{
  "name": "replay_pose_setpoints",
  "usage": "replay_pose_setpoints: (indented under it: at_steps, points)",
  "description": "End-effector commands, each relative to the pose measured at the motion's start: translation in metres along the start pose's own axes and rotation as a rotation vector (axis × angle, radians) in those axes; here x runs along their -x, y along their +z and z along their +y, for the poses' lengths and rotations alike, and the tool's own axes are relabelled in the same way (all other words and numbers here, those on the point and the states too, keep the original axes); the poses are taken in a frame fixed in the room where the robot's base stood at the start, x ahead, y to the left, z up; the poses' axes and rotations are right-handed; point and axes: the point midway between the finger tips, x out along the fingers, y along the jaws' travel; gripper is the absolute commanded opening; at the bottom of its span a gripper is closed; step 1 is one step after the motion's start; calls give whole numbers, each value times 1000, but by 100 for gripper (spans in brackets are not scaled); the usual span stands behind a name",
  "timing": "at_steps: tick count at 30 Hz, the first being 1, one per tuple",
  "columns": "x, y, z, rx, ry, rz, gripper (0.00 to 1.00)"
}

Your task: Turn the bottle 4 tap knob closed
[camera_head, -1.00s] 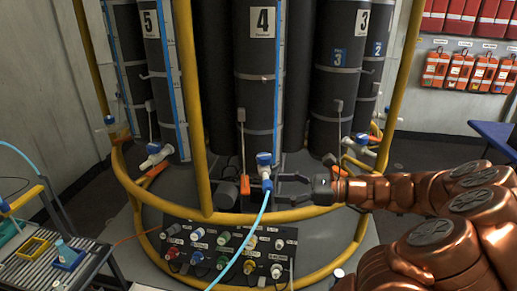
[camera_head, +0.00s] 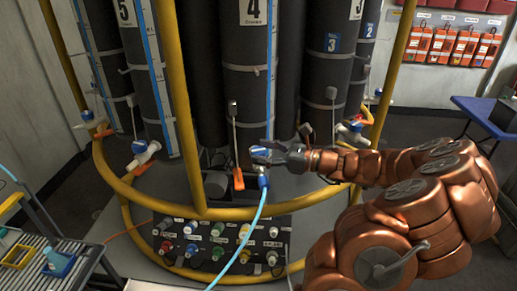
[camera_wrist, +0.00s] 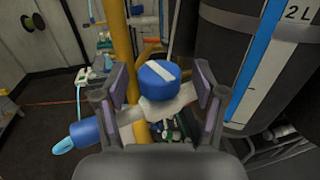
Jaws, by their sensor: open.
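Bottle 4 (camera_head: 248,95) is a tall dark grey cylinder with a white "4" label at the top centre of the head view. Its tap has a round blue knob (camera_wrist: 163,78) with a white bar across the top; the bar lies diagonally in the wrist view. The knob also shows in the head view (camera_head: 260,154), partly hidden by my gripper (camera_head: 277,150). A light blue hose (camera_head: 240,235) hangs from the tap. In the wrist view my gripper (camera_wrist: 163,85) is open, with one finger on each side of the knob.
A yellow tubular frame (camera_head: 180,110) surrounds the bottles, with an upright left of the tap. A dark connector panel (camera_head: 220,243) sits below. Neighbouring taps (camera_head: 143,152) stand left and right. A blue table (camera_head: 485,115) is at the right.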

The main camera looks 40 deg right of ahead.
Motion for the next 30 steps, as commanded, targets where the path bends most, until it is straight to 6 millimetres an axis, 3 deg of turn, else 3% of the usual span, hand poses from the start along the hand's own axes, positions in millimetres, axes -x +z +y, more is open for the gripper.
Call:
replay_pose_setpoints:
  at_steps: [6, 15, 30]
  points:
    - [-13, 1, 0, 0, 1, -1, 70]
    - [-14, 0, 0, 0, -1, -1, 69]
    - [-14, 0, 0, 0, -1, -1, 17]
